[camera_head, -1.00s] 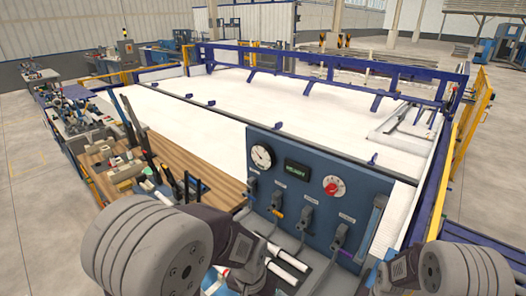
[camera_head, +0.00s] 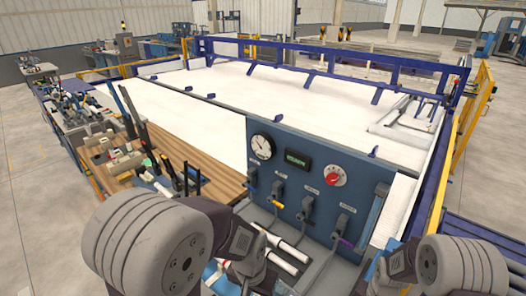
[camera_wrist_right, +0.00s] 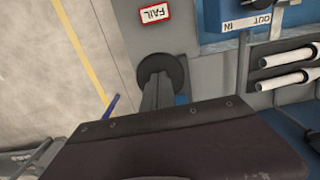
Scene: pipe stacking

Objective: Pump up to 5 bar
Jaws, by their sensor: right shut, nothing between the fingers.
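The blue test panel (camera_head: 300,221) stands in front of me in the head view. It carries a round white gauge (camera_head: 261,147), a green-lit display (camera_head: 297,159), a red knob (camera_head: 334,176) and several hanging levers, one with a purple end (camera_head: 346,243). The gauge needle and display text are too small to read. My left arm (camera_head: 150,250) comes in at lower left; its gripper is not visible. My right arm (camera_head: 455,265) is at lower right. In the right wrist view my right gripper's grey fingers (camera_wrist_right: 162,78) are together and empty, in front of a black round shape.
A wooden bench (camera_head: 205,168) with tools lies left of the panel. White pipes (camera_head: 288,248) lie below it. A blue-railed white table (camera_head: 300,100) lies behind.

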